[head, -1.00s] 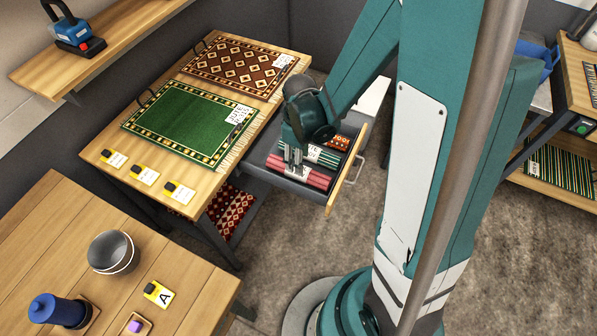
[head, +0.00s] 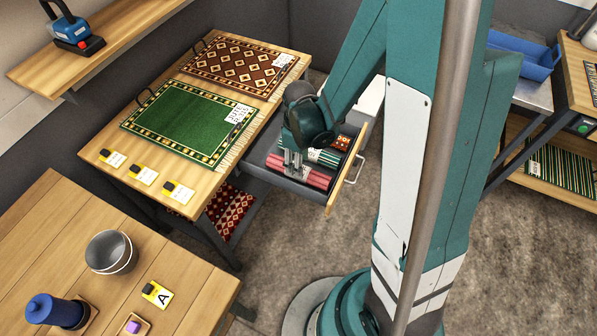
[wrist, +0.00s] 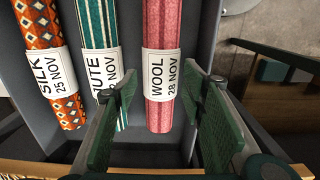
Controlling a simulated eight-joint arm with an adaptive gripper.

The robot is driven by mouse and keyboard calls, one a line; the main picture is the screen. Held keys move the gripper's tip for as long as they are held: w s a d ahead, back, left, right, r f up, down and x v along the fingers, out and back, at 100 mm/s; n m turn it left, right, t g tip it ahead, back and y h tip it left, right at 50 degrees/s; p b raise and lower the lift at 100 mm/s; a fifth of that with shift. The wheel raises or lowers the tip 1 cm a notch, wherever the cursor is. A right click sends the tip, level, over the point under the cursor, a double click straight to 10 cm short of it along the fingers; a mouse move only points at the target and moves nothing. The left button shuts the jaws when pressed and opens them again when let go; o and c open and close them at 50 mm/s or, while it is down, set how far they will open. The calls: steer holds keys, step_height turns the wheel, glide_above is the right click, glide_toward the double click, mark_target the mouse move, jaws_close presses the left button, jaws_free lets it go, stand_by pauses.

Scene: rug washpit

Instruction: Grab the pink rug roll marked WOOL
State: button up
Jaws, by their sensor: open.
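The pink rug roll (wrist: 172,28) with a white band reading WOOL 28 NOV lies in the open drawer, and it also shows in the head view (head: 313,179). In the wrist view my gripper (wrist: 160,115) is open, with one green finger on each side of the roll's near end. The left finger overlaps the lower end of the green striped JUTE roll in the picture. I cannot tell whether the fingers touch the roll.
The green striped JUTE roll (wrist: 96,22) lies just left of the pink one, and the orange SILK roll (wrist: 38,30) beyond it. The drawer (head: 337,192) sticks out from a table with a green rug (head: 185,122). The drawer's right wall is close to my right finger.

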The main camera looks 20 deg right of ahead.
steer(key=shift+f, duration=0.1)
steer(key=shift+a+f+b, duration=0.1)
steer(key=shift+f+b, duration=0.95)
steer(key=shift+f, duration=1.5)
steer(key=c, duration=0.8)
steer(key=shift+r, duration=0.15)
steer(key=shift+r+p, duration=1.6)
steer(key=shift+r, duration=3.3)
